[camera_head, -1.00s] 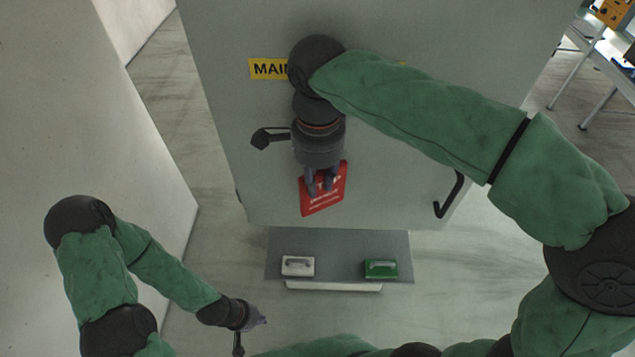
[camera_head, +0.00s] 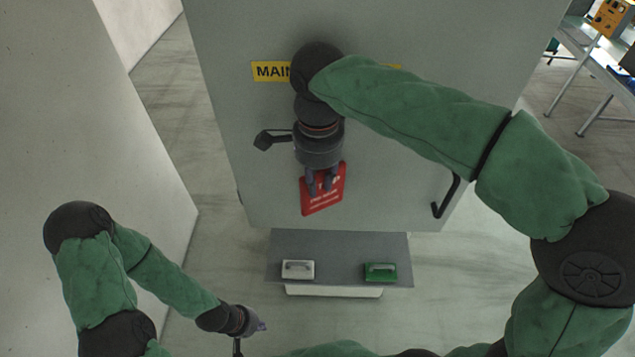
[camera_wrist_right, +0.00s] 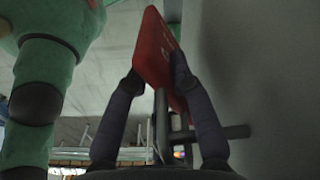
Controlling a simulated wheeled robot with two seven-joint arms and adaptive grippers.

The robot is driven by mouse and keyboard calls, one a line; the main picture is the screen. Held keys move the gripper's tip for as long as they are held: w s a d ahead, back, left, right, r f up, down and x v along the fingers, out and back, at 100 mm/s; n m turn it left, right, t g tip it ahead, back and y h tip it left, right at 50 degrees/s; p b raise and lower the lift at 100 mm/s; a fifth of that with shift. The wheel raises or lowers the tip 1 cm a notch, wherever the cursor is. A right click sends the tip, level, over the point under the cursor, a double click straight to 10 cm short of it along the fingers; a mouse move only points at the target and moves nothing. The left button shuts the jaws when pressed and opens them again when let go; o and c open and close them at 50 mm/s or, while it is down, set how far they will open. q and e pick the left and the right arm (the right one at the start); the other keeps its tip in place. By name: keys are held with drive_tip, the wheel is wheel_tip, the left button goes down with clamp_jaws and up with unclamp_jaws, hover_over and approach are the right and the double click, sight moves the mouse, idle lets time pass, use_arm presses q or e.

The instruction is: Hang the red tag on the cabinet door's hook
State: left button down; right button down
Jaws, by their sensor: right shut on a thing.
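The red tag (camera_head: 323,196) hangs in the fingers of my right gripper (camera_head: 322,184), in front of the grey cabinet door (camera_head: 400,130). In the right wrist view my right gripper (camera_wrist_right: 160,85) is shut on the tag (camera_wrist_right: 152,48), which is seen nearly edge-on. A dark bar (camera_wrist_right: 232,132), probably the door's hook, juts from the door between and behind the fingers there. I cannot tell whether the tag touches it. In the head view my arm and gripper hide the hook. My left gripper (camera_head: 256,327) is low at the left, away from the door; its fingers are too small to judge.
A yellow label (camera_head: 270,71) is partly hidden by my right arm. A black handle (camera_head: 445,197) is on the door's right side. Below the door, a grey shelf (camera_head: 340,262) bears a white block (camera_head: 298,270) and a green block (camera_head: 380,272). A pale wall stands at left.

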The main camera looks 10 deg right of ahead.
drive_tip(key=shift+w+d+f, duration=0.1)
drive_tip(key=shift+w+f, duration=0.05)
drive_tip(key=shift+f, duration=0.3)
drive_tip(key=c, duration=1)
unclamp_jaws()
wheel_tip(320, 180, up, 8)
drive_tip(key=shift+f, duration=0.2)
use_arm(q)
drive_tip(key=shift+w+d+f, duration=0.15)
drive_tip(key=shift+w+d, duration=0.05)
drive_tip(key=shift+w, duration=0.4)
use_arm(e)
drive_tip(key=shift+r, duration=0.7)
